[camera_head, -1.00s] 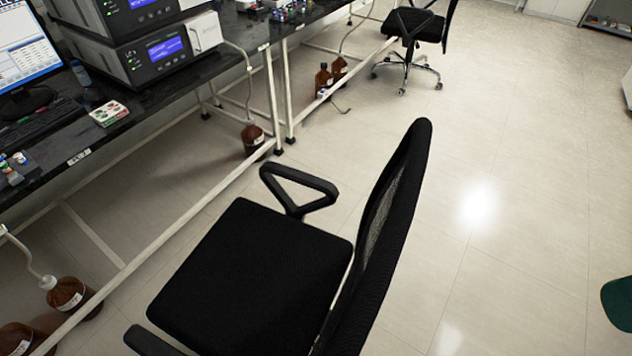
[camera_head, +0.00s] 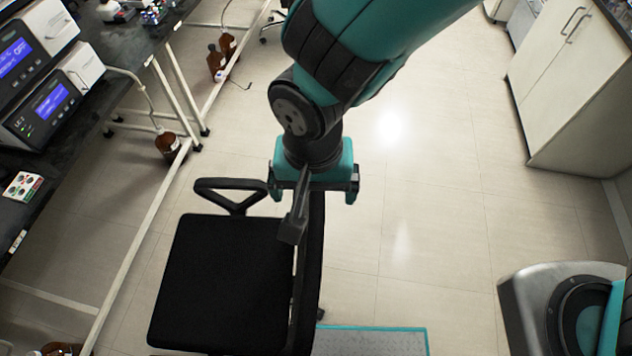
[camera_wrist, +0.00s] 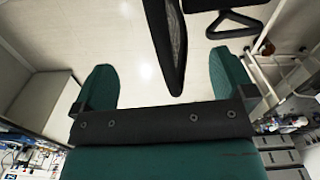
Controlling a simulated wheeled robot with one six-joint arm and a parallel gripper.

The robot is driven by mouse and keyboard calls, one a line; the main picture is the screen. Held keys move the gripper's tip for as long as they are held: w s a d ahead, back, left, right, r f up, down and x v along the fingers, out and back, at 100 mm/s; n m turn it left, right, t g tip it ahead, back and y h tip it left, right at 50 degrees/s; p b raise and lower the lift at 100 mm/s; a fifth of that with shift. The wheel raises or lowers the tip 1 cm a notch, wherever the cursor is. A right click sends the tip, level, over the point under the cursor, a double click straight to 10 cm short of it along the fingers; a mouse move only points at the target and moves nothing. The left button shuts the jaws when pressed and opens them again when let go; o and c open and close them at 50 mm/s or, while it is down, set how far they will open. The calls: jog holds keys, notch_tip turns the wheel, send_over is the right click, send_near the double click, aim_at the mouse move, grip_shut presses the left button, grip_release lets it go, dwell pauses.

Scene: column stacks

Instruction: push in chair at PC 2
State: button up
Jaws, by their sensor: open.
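The black office chair (camera_head: 222,282) stands beside the lab bench (camera_head: 60,180), its seat facing the bench and its backrest (camera_head: 313,265) on the right, away from it. My gripper (camera_head: 313,188) is open, above the top of the backrest. In the wrist view, the backrest (camera_wrist: 168,45) shows between the two teal fingers of my gripper (camera_wrist: 160,85); I cannot tell if they touch it. My arm hides part of the backrest's upper end. One armrest (camera_head: 240,190) is on the far side of the seat.
Brown bottles (camera_head: 168,146) stand on the floor under the bench, by its white frame legs (camera_head: 145,235). Instruments (camera_head: 45,105) stand on the bench. A white cabinet (camera_head: 575,90) is at the upper right. The floor right of the chair is mostly clear.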

aim_at(315, 218)
notch_tip(315, 218, down, 13)
jog(key=b, duration=1)
jog(key=shift+f, duration=0.2)
jog(key=shift+r, duration=0.1)
jog(key=shift+c, duration=0.5)
